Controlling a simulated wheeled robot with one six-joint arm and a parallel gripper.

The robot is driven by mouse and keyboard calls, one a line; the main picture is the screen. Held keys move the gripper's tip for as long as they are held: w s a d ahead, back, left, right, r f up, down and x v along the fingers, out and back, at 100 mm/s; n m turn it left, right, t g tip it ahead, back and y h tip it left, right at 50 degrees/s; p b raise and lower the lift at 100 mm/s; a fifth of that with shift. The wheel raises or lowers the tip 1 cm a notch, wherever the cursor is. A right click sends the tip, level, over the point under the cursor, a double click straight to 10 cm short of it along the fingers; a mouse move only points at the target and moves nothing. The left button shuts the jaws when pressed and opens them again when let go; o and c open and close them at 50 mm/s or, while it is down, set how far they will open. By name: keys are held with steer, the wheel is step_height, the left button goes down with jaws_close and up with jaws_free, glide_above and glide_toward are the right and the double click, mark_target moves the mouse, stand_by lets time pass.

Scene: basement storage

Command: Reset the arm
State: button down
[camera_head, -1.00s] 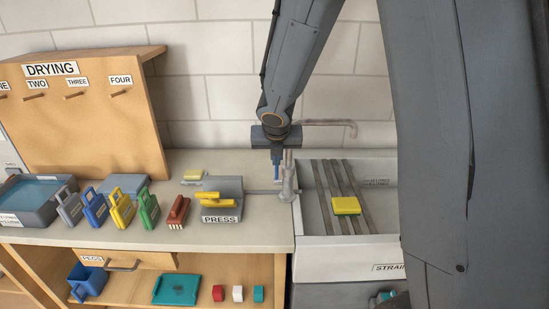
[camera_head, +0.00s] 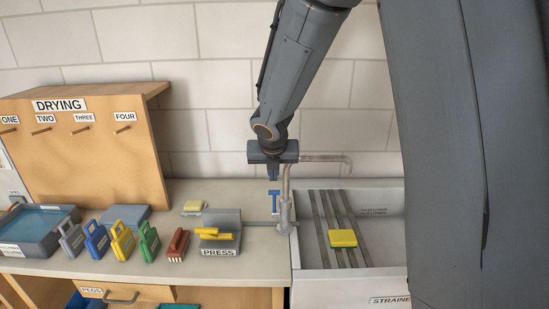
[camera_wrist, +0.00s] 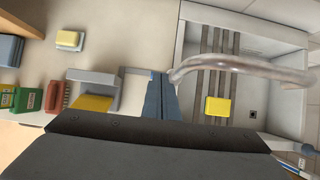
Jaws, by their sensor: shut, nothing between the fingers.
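My gripper (camera_head: 273,178) hangs fingers-down over the back of the counter, just left of the metal tap (camera_head: 286,214). In the wrist view my gripper (camera_wrist: 160,78) has its two blue-grey fingers together, with nothing between them. My arm comes down from the top right of the picture.
The strainer sink (camera_head: 382,284) holds a yellow block (camera_head: 343,238) on its bars. The press (camera_head: 222,235) stands left of the tap. Several coloured handled pieces, a water basin (camera_head: 40,232) and the drying board (camera_head: 85,130) lie further left. The wall is close behind.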

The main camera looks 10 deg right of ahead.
steer(key=s+d+f+m+g+b, duration=0.1)
steer(key=s+f+m+b, duration=0.4)
steer(key=s+m, duration=0.6)
steer(key=s+d+f+m+g+y+b, duration=0.1)
steer(key=s+f+m+g+b, duration=0.2)
steer(key=s+m, duration=0.8)
step_height(320, 180, down, 5)
steer(key=m+b, duration=0.2)
steer(key=m, duration=0.9)
steer(key=shift+s+r+y, duration=0.15)
steer(key=shift+s+y, duration=0.1)
steer(key=shift+y, duration=0.05)
